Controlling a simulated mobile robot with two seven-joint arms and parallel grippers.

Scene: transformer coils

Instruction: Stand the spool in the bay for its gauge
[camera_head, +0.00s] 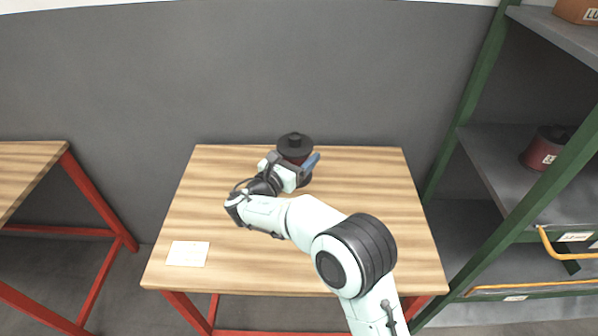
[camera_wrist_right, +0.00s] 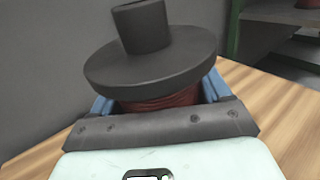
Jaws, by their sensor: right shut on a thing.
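The spool (camera_head: 295,140) stands upright near the back edge of the wooden table, with a dark flange and hub on top and dark red winding below. My right gripper (camera_head: 305,170) is shut on the spool, its blue fingers on either side of the winding. In the right wrist view the spool (camera_wrist_right: 150,65) fills the space between the blue fingers, its flange above them. Whether its base touches the table is hard to tell. A green shelving rack (camera_head: 475,90) stands at the right, with another dark red spool (camera_head: 543,150) on its middle shelf. My left gripper is not in view.
A white card (camera_head: 187,254) lies at the front left of the wooden table (camera_head: 390,250). Yellow rails and white labels (camera_head: 575,237) show on the lower shelves. A second red-legged table (camera_head: 25,165) is at the left.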

